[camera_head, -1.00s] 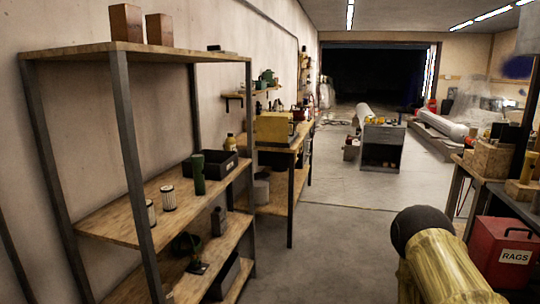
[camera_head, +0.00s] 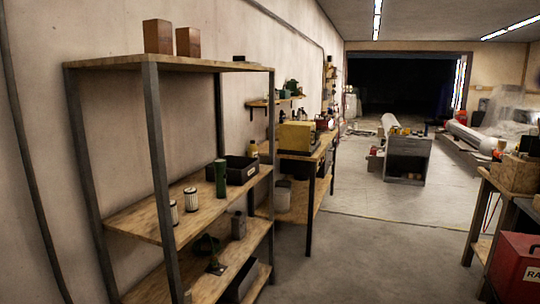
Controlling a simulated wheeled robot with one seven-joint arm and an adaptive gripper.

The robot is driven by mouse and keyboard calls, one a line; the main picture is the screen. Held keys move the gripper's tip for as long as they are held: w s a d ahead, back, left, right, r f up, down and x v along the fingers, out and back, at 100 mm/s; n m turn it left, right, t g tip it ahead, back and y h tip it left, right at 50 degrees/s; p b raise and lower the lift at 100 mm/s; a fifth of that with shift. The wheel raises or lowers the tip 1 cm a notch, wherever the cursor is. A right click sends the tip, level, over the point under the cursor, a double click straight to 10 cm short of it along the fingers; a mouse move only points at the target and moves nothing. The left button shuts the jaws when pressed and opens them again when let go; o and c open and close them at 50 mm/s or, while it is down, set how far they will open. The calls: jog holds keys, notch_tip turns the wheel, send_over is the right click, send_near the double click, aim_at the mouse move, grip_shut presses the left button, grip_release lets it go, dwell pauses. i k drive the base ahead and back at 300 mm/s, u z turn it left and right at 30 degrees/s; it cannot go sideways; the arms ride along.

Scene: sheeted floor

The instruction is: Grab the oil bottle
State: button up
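A small yellow bottle (camera_head: 253,149) stands beyond the shelf's black bin, near the left end of the workbench, and may be the oil bottle; its label is too small to read. Its lower part is hidden by the bin. A dark green cylinder (camera_head: 220,178) stands upright on the shelf's middle board, in front of the bin; I cannot tell what it is. My gripper is not in view.
A wood-and-metal shelf (camera_head: 112,64) stands along the left wall, holding white canisters (camera_head: 190,199) and a black bin (camera_head: 240,170). A workbench (camera_head: 318,152) stands beyond it. A red box (camera_head: 520,262) is at lower right. The middle floor (camera_head: 365,250) is clear.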

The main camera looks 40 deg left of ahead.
aim_at(252, 148)
jog(key=i, duration=1.65)
jog(key=u, duration=0.85)
jog(key=i, duration=1.1)
jog(key=u, duration=1.1)
